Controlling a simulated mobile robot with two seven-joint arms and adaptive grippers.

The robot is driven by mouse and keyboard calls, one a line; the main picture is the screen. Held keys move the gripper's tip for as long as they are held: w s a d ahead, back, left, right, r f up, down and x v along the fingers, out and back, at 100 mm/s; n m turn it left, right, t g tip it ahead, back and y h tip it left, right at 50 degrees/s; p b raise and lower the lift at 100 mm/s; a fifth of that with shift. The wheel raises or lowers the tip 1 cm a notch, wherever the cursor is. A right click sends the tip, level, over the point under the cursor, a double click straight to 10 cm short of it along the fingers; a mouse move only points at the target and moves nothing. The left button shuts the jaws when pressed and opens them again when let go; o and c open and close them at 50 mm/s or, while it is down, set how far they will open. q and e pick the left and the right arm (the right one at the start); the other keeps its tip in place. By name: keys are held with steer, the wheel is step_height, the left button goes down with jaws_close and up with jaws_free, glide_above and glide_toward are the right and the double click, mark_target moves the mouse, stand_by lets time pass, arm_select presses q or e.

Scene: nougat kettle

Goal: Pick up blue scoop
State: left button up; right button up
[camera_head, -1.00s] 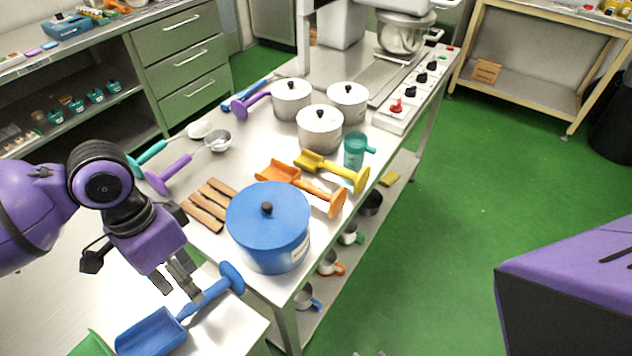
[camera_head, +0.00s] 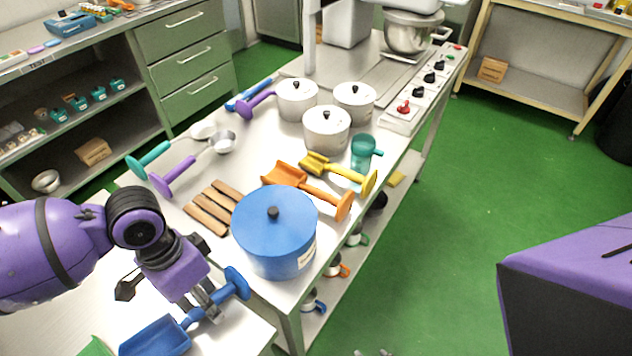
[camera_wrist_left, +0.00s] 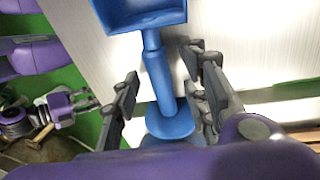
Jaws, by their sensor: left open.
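The blue scoop (camera_head: 158,338) lies at the lower left in the head view, on a pale table top, its handle pointing up and right to a round blue end. My left gripper (camera_head: 206,312) is open at the handle. In the left wrist view the scoop's handle (camera_wrist_left: 158,75) runs between the two spread fingers of my left gripper (camera_wrist_left: 165,95), with a gap on each side. The fingers partly hide the handle in the head view. My right gripper (camera_head: 372,352) shows only as two separate grey tips at the bottom edge.
A blue lidded pot (camera_head: 275,240) stands just right of the scoop. A green object (camera_head: 95,347) is at the bottom left edge. Wooden slats (camera_head: 212,208), an orange scoop (camera_head: 305,188), a yellow scoop (camera_head: 340,173) and steel pots (camera_head: 326,132) lie farther back.

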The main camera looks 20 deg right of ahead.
arm_select(q)
steer(key=shift+c, duration=0.8)
steer(key=c, duration=0.8)
jaws_close()
arm_select(e)
steer(key=shift+w, duration=0.25)
steer(key=shift+a, duration=0.1)
